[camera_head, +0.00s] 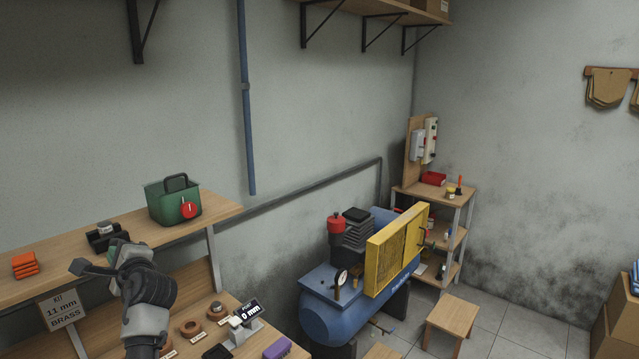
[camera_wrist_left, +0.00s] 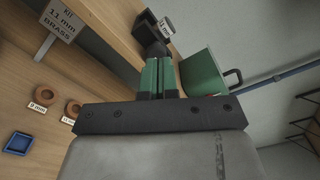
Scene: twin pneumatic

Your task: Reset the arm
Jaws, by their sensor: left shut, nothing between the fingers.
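My left gripper (camera_head: 119,248) is raised in front of the upper wooden shelf at the left of the head view. In the left wrist view its green fingers (camera_wrist_left: 160,74) are together with nothing between them. Beyond the fingertips is a small black holder (camera_wrist_left: 147,28) with a white label, apart or touching I cannot tell. The green toolbox (camera_head: 167,206) with a red tag stands on the shelf to the right of the gripper; it also shows in the left wrist view (camera_wrist_left: 203,78). My right gripper is not in view.
Orange blocks (camera_head: 25,265) lie on the upper shelf (camera_head: 60,289). A blue compressor (camera_head: 340,318) stands on the floor to the right.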

